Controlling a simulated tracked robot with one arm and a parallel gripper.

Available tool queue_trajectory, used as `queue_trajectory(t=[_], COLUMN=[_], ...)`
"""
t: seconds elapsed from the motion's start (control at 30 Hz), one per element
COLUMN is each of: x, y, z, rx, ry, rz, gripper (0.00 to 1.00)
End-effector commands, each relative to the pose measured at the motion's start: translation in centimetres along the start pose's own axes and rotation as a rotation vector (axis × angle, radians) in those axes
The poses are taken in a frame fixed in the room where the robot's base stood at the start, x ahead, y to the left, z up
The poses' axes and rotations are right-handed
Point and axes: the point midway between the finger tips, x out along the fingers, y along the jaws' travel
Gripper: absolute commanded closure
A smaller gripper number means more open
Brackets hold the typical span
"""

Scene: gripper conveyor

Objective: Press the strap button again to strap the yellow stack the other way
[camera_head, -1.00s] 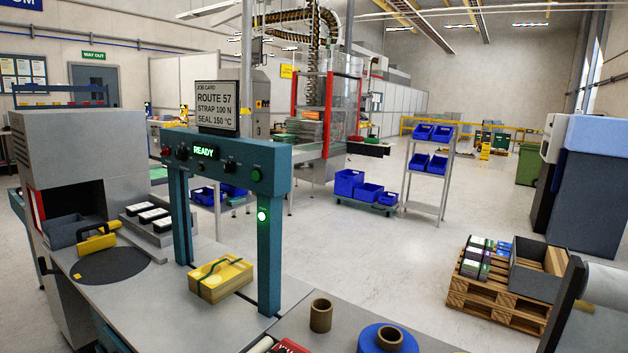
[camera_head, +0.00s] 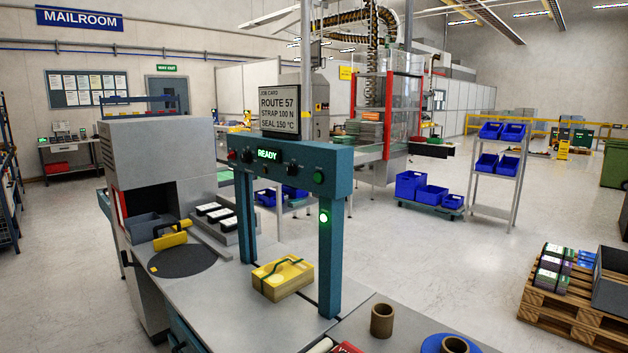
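The yellow stack (camera_head: 283,279) lies on the grey table under the teal strapping arch (camera_head: 336,245), with one dark green strap across its top. The arch's crossbar carries a display (camera_head: 267,155) reading READY, a red button (camera_head: 232,155) at its left end and a green button (camera_head: 318,177) at its right. A lit green button (camera_head: 323,217) sits on the right post. The frame does not show which of these is the strap button. A job card (camera_head: 279,112) above reads ROUTE 57, STRAP 100 N, SEAL 150 °C. My gripper is not in view.
A grey machine (camera_head: 152,165) stands left of the arch, with a dark round plate (camera_head: 183,262) and a yellow-handled tool (camera_head: 171,240) before it. Cardboard cores (camera_head: 382,320) and a blue roll (camera_head: 447,344) are at the front right. Open floor lies behind, with a pallet (camera_head: 562,310) at right.

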Motion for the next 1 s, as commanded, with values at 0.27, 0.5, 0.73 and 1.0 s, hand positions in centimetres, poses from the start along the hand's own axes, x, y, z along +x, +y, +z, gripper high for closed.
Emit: queue_trajectory(t=[0.27, 0.5, 0.73, 1.0], x=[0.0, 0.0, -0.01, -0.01], y=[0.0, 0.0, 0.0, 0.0], z=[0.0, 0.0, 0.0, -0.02], rx=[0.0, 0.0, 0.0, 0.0], ry=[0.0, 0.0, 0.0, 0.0], rz=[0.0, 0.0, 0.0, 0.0], gripper=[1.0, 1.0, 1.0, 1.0])
